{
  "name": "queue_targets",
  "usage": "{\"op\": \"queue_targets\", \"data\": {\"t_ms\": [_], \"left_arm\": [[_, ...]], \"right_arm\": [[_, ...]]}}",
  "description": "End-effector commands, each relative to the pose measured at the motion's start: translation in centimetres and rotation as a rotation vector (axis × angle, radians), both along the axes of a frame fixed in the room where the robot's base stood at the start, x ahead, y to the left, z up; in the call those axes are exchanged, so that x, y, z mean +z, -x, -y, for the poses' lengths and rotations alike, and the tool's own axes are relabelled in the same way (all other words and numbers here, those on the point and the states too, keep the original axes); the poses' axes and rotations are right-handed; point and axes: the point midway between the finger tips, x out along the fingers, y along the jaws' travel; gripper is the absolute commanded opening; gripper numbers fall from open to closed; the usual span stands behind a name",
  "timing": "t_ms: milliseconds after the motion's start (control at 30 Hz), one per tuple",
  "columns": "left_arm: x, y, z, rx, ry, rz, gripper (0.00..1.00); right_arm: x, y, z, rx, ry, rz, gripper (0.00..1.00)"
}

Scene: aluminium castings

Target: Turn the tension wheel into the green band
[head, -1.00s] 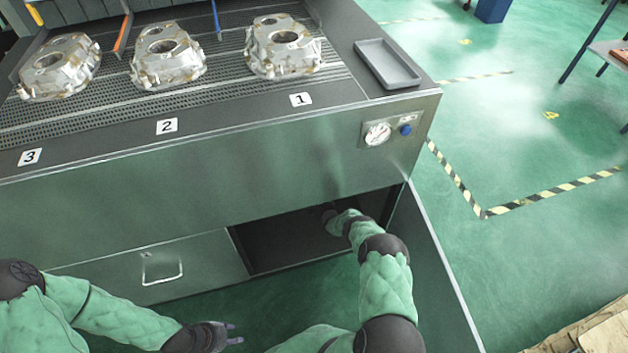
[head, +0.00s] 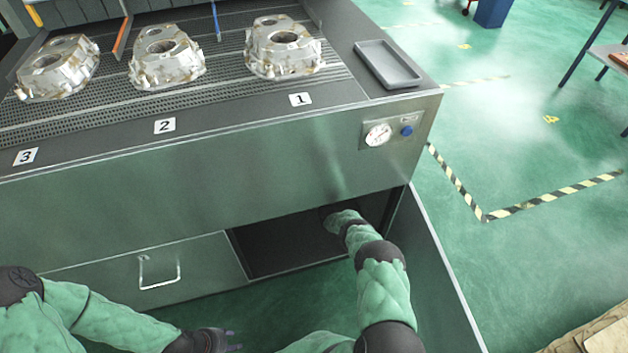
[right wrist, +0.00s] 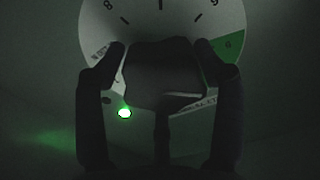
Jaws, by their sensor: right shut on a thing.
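The tension wheel (right wrist: 163,78) is a dark, blocky knob in the right wrist view, in front of a pale round dial (right wrist: 160,18) with tick marks and numbers. The green band (right wrist: 230,47) is a wedge at the dial's right side. My right gripper (right wrist: 160,62) is closed on the wheel, one finger on each side. A pointer on the dial cannot be made out. In the head view my right arm reaches into the dark open compartment (head: 290,245), which hides the hand. My left gripper (head: 236,341) is low in the picture, empty, its fingers apart.
An open door (head: 440,270) stands right of my right arm. A drawer handle (head: 159,272) is at left. Several castings (head: 285,45), a grey tray (head: 388,65) and a gauge (head: 378,134) are above.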

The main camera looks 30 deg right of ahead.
Motion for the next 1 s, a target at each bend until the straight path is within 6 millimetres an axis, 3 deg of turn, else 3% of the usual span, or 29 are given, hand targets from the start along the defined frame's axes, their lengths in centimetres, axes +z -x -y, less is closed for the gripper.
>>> {"op": "queue_targets", "data": {"t_ms": [400, 700, 733, 800, 1000], "left_arm": [[-0.05, 0.01, 0.0, 0.0, 0.0, 0.0, 0.4], [-0.06, 0.0, 0.0, 0.0, 0.0, 0.0, 0.4], [-0.06, 0.0, 0.0, 0.0, 0.0, 0.0, 0.4], [-0.06, 0.0, 0.0, 0.0, 0.0, 0.0, 0.4], [-0.05, 0.0, 0.01, 0.0, 0.0, 0.0, 0.4]], "right_arm": [[-0.71, 0.21, -0.2, 0.003, 0.145, -0.051, 0.37], [-0.85, 0.28, -0.24, 0.003, 0.156, -0.056, 0.37], [-0.86, 0.29, -0.24, 0.003, 0.156, -0.056, 0.75], [-0.86, 0.3, -0.26, 0.003, 0.155, -0.056, 0.94], [-0.57, 0.2, -0.15, 0.002, 0.158, -0.05, 0.94]]}}
